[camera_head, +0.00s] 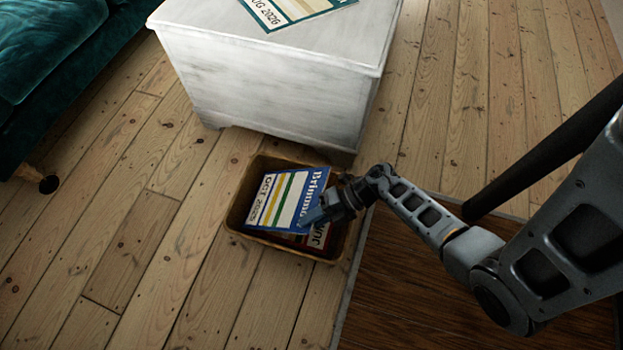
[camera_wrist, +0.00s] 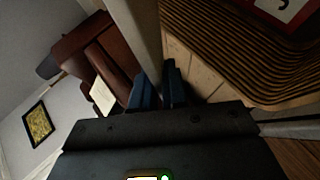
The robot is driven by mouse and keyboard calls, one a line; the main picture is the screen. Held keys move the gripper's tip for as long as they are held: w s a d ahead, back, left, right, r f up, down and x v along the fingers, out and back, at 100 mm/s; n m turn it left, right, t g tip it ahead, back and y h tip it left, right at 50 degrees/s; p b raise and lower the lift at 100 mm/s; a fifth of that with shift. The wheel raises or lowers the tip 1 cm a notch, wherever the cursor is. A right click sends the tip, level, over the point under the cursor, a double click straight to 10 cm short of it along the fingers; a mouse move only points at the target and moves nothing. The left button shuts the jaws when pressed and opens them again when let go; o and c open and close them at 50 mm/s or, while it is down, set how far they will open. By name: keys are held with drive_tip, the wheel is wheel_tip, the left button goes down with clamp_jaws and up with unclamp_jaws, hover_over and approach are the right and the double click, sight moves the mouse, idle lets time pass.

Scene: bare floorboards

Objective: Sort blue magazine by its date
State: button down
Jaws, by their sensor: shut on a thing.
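The blue magazine (camera_head: 287,199), with a white panel reading "OCT 2025", is tilted over the brown basket (camera_head: 236,222) in the head view. My gripper (camera_head: 318,212) is shut on its right edge. In the wrist view, my gripper's fingers (camera_wrist: 160,88) close on a pale strip, likely the magazine seen nearly edge-on. A red magazine (camera_head: 319,236), its date partly covered, lies in the basket under the blue one. I cannot tell whether the blue magazine touches it. The red magazine also shows in the wrist view (camera_wrist: 285,10).
A white chest (camera_head: 265,85) stands just behind the basket, with a teal-edged magazine reading "AUG 2026" (camera_head: 295,10) on top. A green sofa (camera_head: 50,50) is at the left. A brown leather seat (camera_wrist: 105,65) shows in the wrist view. Floorboards left of the basket are clear.

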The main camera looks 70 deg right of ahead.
drive_tip(key=shift+f, duration=0.65)
drive_tip(key=c, duration=1.1)
unclamp_jaws()
drive_tip(key=shift+s+d+r+p, duration=0.1)
drive_tip(key=shift+s+r+p, duration=0.75)
drive_tip(key=shift+s, duration=0.35)
drive_tip(key=shift+s+r+p, duration=0.75)
drive_tip(key=shift+s+r, duration=0.15)
drive_tip(key=shift+s, duration=0.35)
drive_tip(key=shift+s+d+r+p, duration=0.1)
drive_tip(key=shift+s+r+p, duration=0.75)
drive_tip(key=shift+s, duration=0.35)
